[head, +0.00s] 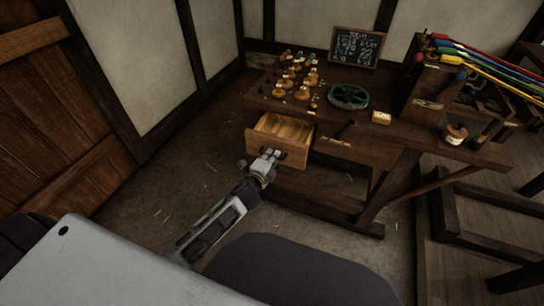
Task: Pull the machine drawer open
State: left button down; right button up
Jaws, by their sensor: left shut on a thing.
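The machine drawer (262,147) is a wooden drawer at the left end of the dark wooden bench (380,137). It stands out from the bench front, and its bare, divided inside shows from above. My left gripper (269,157) is at the drawer's front, shut on its handle; the handle itself is mostly hidden behind the fingers. My right gripper is not in view.
On the bench top are several small brass-coloured pieces (302,79), a green wheel (348,96), a chalkboard (356,47) and a rack (431,88) with coloured strands. A wooden door (60,120) is at the left. The floor (190,170) left of the drawer is clear.

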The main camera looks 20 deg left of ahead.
pick_arm(q)
jog(key=c, duration=1.8)
grip_release()
jog(key=shift+s, duration=0.15)
jog(key=shift+v, duration=5.85)
